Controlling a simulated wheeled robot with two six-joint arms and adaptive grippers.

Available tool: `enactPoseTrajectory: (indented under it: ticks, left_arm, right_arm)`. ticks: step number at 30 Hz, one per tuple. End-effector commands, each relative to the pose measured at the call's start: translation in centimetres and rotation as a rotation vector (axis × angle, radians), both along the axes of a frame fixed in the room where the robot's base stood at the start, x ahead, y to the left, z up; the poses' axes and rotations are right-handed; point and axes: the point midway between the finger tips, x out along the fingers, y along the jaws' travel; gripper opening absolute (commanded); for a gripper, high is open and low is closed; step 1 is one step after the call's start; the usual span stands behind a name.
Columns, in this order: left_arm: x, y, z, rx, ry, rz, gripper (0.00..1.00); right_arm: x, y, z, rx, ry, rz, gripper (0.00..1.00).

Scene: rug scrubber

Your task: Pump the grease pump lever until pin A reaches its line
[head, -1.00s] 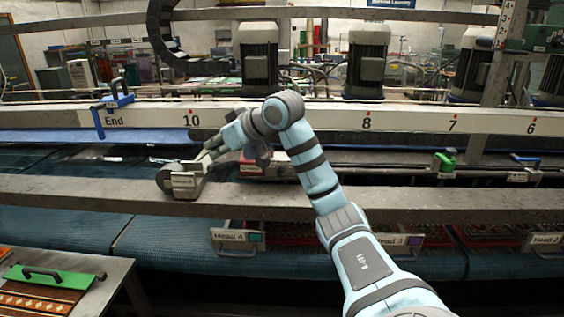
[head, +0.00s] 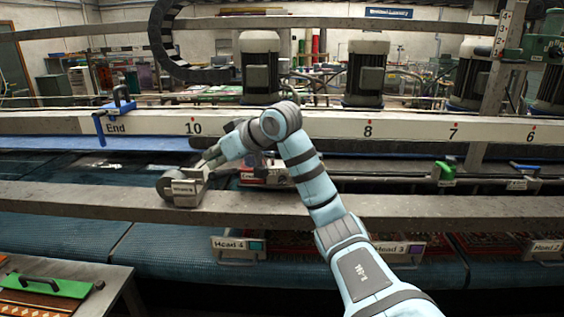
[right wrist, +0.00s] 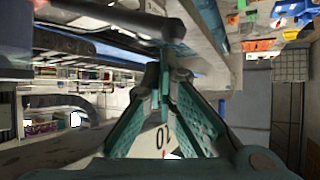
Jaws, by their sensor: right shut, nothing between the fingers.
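My right gripper (head: 204,163) is above the grey front beam, just behind and right of a grey round-bodied unit (head: 182,190) with a small label plate. In the right wrist view, its fingers (right wrist: 167,72) come together with nothing held. A red unit with a white label (head: 265,175) stands behind the beam, partly hidden by my right arm. The labels are too small to read, so I cannot tell which unit is the grease pump. I cannot make out a lever, pin A or its line. My left gripper is out of view.
The grey front beam (head: 420,208) crosses the whole view. Behind it runs a white numbered rail (head: 400,127) with a blue clamp (head: 116,108) near "End". A green-handled part (head: 446,172) sits further right.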

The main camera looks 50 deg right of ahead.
Motion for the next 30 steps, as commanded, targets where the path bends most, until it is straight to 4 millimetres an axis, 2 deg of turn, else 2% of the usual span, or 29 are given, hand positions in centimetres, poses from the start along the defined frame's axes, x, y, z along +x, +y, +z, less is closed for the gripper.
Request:
enactPoseTrajectory:
  ticks: [13, 30]
  left_arm:
    - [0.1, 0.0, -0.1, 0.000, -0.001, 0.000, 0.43]
    - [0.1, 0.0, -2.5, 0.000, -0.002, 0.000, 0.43]
  right_arm:
    - [0.0, 0.0, -0.2, 0.000, 0.000, 0.000, 0.00]
    - [0.0, 0.0, -3.7, 0.000, 0.002, 0.000, 0.00]
